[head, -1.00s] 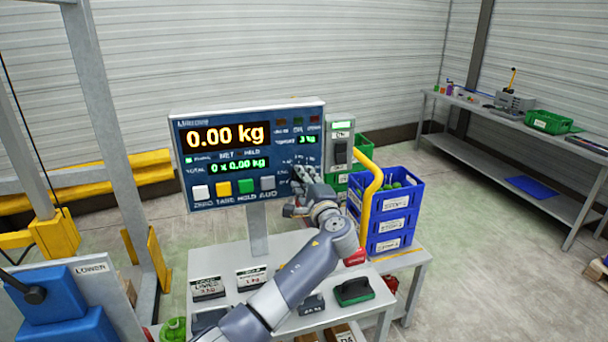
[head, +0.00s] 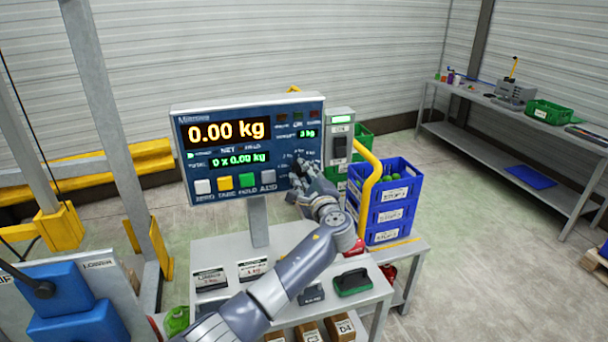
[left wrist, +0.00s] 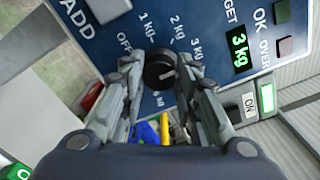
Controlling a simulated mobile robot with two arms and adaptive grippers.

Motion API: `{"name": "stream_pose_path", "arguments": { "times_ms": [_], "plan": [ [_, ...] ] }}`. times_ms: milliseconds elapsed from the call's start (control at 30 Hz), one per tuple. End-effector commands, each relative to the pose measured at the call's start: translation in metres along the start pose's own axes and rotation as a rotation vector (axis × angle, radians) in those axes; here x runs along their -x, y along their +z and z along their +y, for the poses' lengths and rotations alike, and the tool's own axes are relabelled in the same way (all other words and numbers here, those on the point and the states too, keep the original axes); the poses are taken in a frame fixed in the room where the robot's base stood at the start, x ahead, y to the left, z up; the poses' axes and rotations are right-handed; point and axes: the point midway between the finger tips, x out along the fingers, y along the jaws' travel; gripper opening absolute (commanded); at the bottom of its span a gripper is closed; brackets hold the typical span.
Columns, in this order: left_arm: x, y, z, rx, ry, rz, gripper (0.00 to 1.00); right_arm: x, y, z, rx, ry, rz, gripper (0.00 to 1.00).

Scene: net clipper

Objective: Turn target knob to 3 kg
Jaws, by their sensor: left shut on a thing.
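The target knob (left wrist: 160,72) is a round dark dial on the blue scale panel (left wrist: 110,40). Its printed marks include OFF, 1 kg, 2 kg and 3 kg. The green target readout (left wrist: 239,50) shows 3 kg; it also shows in the head view (head: 307,134). My left gripper (left wrist: 163,74) is shut on the knob, with one finger on each side of it. In the head view my left gripper (head: 303,172) is at the panel's lower right and hides most of the knob. My right gripper is not in view.
The main weight display (head: 229,132) reads 0.00 kg. An ON switch box (head: 339,145) stands right beside the panel. A yellow curved post (head: 369,190) and blue crates (head: 392,215) are close on the right. A white table (head: 225,250) lies below.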

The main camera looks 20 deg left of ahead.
Motion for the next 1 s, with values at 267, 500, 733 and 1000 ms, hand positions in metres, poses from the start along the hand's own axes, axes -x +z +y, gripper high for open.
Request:
{"name": "stream_pose_path", "arguments": {
  "times_ms": [267, 500, 733, 1000],
  "plan": [
    [0.000, 0.000, 0.001, 0.000, 0.001, 0.001, 0.50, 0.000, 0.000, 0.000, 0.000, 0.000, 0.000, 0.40],
    [0.000, 0.000, 0.000, 0.001, 0.001, 0.000, 0.50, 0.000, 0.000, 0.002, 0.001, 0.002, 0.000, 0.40],
    [0.019, -0.002, 0.001, 0.001, -0.001, 0.003, 0.50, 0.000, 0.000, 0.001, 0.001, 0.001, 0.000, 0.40],
    [0.075, -0.002, 0.001, 0.003, 0.000, 0.005, 0.50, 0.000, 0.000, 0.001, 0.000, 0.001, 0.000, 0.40]
  ]
}}
